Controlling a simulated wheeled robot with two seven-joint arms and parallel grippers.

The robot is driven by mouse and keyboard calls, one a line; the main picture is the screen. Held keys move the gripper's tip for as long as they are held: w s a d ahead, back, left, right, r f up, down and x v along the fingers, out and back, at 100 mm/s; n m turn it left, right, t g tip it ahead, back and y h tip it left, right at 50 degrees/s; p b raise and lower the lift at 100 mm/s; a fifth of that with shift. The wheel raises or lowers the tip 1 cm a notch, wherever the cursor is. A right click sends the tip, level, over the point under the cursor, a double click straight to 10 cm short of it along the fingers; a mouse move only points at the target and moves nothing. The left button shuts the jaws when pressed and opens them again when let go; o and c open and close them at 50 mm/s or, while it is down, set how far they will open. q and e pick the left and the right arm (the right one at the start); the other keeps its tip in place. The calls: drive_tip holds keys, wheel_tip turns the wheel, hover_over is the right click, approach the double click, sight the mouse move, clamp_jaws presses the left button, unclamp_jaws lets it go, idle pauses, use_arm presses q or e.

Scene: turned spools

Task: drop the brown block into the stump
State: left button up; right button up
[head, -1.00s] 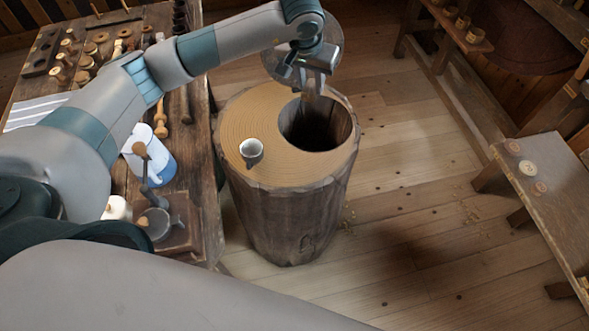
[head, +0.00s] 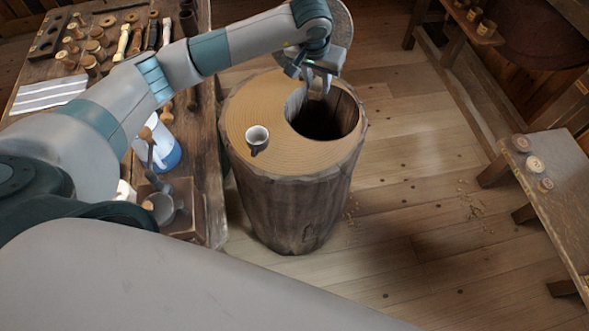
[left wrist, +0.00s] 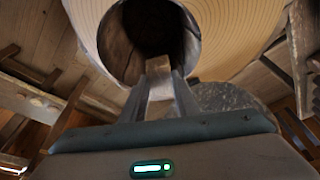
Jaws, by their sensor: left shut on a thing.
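The stump (head: 292,205) stands upright on the floor, with a round dark hole in the right part of its pale ringed top. My left gripper (head: 317,92) is over the far part of the hole, pointing down. It is shut on the brown block (left wrist: 158,72), a small piece that shows between the fingertips in the left wrist view, with the hole's dark opening (left wrist: 150,40) beyond it. In the head view the fingers mostly hide the block. My right gripper is not in view.
A low bench (head: 560,165) with several small round pieces is at right.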

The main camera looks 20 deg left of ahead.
use_arm(q)
drive_tip(key=shift+f, duration=1.1)
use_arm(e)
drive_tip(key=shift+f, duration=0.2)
use_arm(q)
drive_tip(key=o, duration=1.1)
drive_tip(key=b+v, duration=0.5)
drive_tip(key=v, duration=1.2)
drive_tip(key=shift+r+b, duration=0.15)
drive_tip(key=shift+b, duration=0.15)
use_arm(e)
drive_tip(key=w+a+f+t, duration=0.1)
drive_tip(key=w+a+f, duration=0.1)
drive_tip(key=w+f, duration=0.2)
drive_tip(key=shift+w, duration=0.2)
use_arm(q)
drive_tip(key=shift+d, duration=0.1)
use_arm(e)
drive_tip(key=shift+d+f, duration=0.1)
